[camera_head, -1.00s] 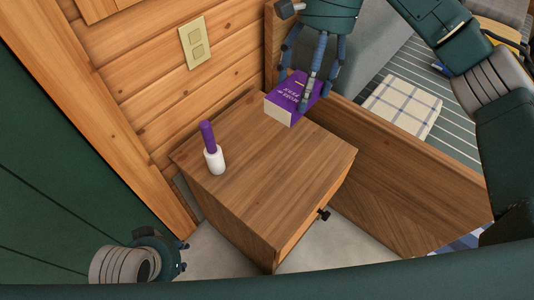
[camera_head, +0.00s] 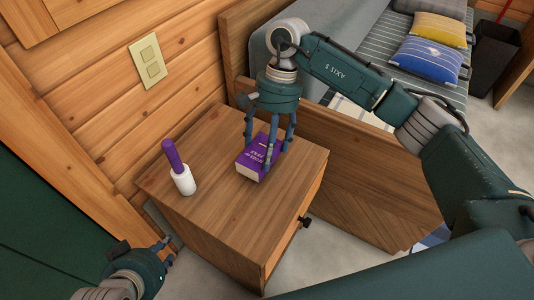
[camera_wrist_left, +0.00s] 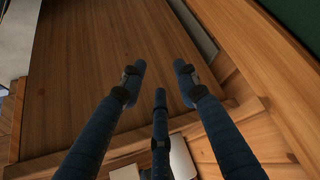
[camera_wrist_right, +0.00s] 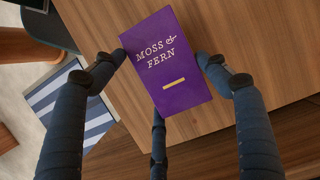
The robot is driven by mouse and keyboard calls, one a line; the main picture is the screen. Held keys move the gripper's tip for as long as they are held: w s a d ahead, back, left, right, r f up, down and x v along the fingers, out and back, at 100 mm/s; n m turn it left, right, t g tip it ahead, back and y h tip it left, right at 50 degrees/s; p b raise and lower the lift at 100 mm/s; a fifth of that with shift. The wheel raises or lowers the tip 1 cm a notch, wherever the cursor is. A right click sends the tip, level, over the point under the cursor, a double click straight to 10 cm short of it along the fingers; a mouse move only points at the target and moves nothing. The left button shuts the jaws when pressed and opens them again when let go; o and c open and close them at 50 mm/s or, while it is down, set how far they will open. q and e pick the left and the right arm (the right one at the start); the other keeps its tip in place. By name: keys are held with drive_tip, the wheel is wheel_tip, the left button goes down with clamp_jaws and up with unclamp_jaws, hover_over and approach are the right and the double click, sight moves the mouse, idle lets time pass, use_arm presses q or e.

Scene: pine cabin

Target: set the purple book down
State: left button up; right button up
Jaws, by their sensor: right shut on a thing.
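The purple book (camera_head: 247,164), with "MOSS & FERN" on its cover, is at the wooden nightstand's (camera_head: 216,217) top, toward its back right part. My right gripper (camera_head: 263,143) reaches down from above and is shut on the book. In the right wrist view the book (camera_wrist_right: 167,62) sits between its fingers, cover facing the camera. I cannot tell whether the book touches the top. My left gripper (camera_head: 168,252) is low at the left, beside the nightstand. In the left wrist view its fingers (camera_wrist_left: 160,78) are spread with nothing between them.
A white bottle with a purple top (camera_head: 183,179) stands on the nightstand, left of the book. The wooden bed frame (camera_head: 370,181) is close on the right, and the plank wall (camera_head: 95,110) is behind. The nightstand's front top is clear.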

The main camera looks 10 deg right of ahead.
wheel_tip(320, 180, down, 2)
drive_tip(key=shift+f, duration=0.15)
use_arm(q)
drive_tip(key=shift+w+d+r+t, duration=0.2)
drive_tip(key=shift+w+r, duration=0.1)
drive_tip(key=shift+w, duration=0.25)
drive_tip(key=shift+w+d+r+t, duration=0.2)
drive_tip(key=shift+w+r, duration=0.1)
drive_tip(key=shift+w, duration=0.2)
drive_tip(key=shift+w+r, duration=0.1)
drive_tip(key=shift+w, duration=0.15)
drive_tip(key=shift+w+d+r+t, duration=0.1)
drive_tip(key=shift+w+r+t, duration=0.1)
drive_tip(key=shift+t, duration=0.1)
use_arm(e)
drive_tip(key=shift+f, duration=0.15)
use_arm(q)
drive_tip(key=shift+w+d+r, duration=0.1)
drive_tip(key=shift+w+r, duration=0.05)
drive_tip(key=shift+w, duration=0.05)
use_arm(e)
drive_tip(key=o, duration=1.3)
